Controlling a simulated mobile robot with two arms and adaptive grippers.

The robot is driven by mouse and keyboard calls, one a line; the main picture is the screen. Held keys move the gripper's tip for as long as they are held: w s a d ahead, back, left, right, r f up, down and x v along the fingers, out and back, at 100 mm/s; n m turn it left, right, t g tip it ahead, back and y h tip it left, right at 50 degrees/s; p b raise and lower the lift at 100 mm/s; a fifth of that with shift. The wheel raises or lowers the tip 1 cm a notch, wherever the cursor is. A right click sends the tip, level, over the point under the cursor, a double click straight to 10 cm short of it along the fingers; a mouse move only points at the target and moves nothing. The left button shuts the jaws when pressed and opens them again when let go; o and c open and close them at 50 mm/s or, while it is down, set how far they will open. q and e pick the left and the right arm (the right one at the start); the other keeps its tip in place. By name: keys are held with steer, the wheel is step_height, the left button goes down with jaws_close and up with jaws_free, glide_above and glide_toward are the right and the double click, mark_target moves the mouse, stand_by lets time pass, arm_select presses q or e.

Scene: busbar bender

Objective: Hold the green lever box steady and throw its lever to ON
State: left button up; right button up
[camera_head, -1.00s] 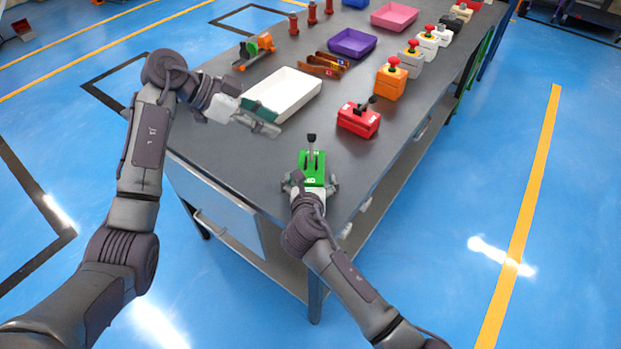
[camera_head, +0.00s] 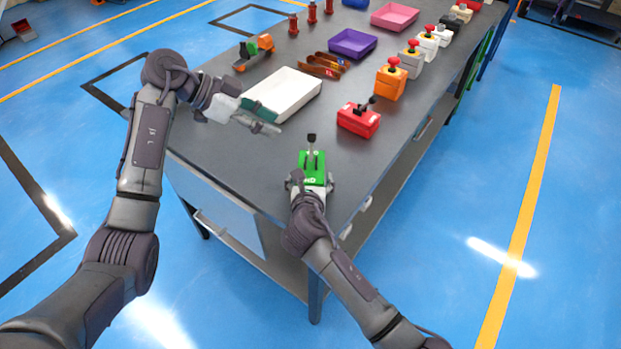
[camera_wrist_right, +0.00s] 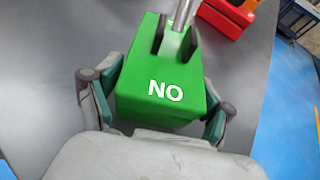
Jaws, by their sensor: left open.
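The green lever box (camera_head: 313,160) stands at the near end of the grey table. Its metal lever (camera_head: 311,153) has a black knob and rises from the far part of the slot, away from the marked end. My right gripper (camera_head: 311,184) has its fingers on both sides of the box's near end. In the right wrist view, its pads (camera_wrist_right: 160,106) appear to press on the sides of the green box (camera_wrist_right: 158,108), whose white letters read "NO" from there. The knob is out of that view. My left gripper (camera_head: 268,122) is open and empty beside the white tray, left of and beyond the box.
The white tray (camera_head: 305,96) lies behind my left gripper. A red lever box (camera_head: 358,121) stands beyond and right of the green one. Orange (camera_head: 391,82) and other button boxes line the right edge. The table is bare between the green box and the white tray.

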arm_select(q)
steer(key=shift+r, duration=0.2)
arm_select(e)
steer(key=shift+s, duration=0.15)
steer(key=shift+s+p, duration=0.8)
steer(key=shift+s, duration=0.1)
arm_select(q)
steer(key=shift+r, duration=0.6)
arm_select(e)
steer(key=c, duration=1.2)
arm_select(q)
steer(key=shift+c, duration=0.2)
